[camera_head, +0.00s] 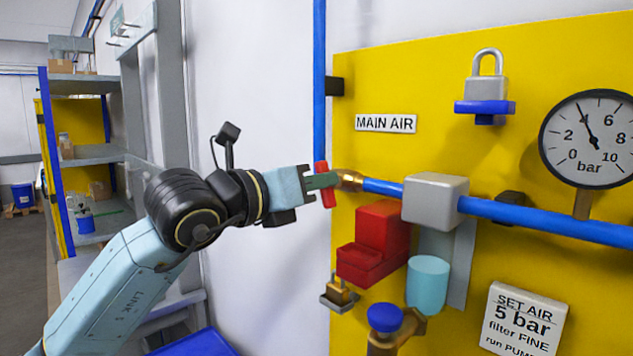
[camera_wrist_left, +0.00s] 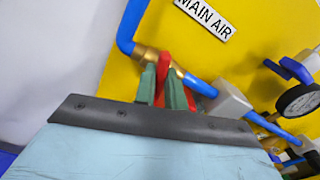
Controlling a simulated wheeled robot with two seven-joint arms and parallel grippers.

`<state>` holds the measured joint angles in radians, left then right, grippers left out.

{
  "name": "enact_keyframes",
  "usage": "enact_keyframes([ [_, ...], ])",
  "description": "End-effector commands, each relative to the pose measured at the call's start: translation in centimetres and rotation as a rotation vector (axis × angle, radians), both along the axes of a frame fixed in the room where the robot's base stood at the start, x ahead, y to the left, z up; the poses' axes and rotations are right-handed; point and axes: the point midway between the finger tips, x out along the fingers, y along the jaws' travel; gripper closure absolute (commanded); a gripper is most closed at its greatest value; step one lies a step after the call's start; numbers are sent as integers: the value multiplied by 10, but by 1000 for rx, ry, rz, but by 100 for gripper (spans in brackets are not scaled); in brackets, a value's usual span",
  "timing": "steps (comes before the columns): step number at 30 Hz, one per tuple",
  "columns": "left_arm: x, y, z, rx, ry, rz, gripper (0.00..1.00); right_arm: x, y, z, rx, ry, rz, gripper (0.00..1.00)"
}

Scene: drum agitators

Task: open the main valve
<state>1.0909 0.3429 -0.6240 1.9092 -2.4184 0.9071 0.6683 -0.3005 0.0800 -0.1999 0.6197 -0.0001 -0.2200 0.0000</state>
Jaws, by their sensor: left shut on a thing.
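The main valve is a brass body (camera_head: 349,180) with a red handle (camera_head: 323,187), at the left edge of the yellow panel below the "MAIN AIR" label (camera_head: 386,123). The handle stands roughly upright in the head view, across the line of the horizontal blue pipe. My left gripper (camera_head: 321,181) comes in from the left and is shut on the red handle. In the left wrist view the green fingers (camera_wrist_left: 161,90) sit on either side of the red handle (camera_wrist_left: 163,68). The fingers hide part of the handle. My right gripper is not in view.
A pressure gauge (camera_head: 590,138) is at the right, its needle pointing up and slightly left. A grey block (camera_head: 434,200), a red block (camera_head: 378,240), a padlock (camera_head: 487,85) and a blue-capped fitting (camera_head: 385,318) are on the panel. Shelves (camera_head: 85,150) stand at far left.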

Motion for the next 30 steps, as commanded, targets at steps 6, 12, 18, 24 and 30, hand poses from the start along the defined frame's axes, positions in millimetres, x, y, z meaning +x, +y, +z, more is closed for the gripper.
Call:
enact_keyframes([
  [6, 0, 0, -1, -21, 21, 0, 100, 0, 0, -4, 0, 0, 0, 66],
  [12, 0, 0, -2, -92, 90, -1, 100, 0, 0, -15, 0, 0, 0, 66],
  [18, 1, 1, -3, -209, 205, -2, 100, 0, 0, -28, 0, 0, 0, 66],
  [24, 2, 1, -3, -342, 341, -1, 100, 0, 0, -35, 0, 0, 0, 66],
  [30, 3, 2, -3, -477, 476, -1, 100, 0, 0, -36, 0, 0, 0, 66],
])
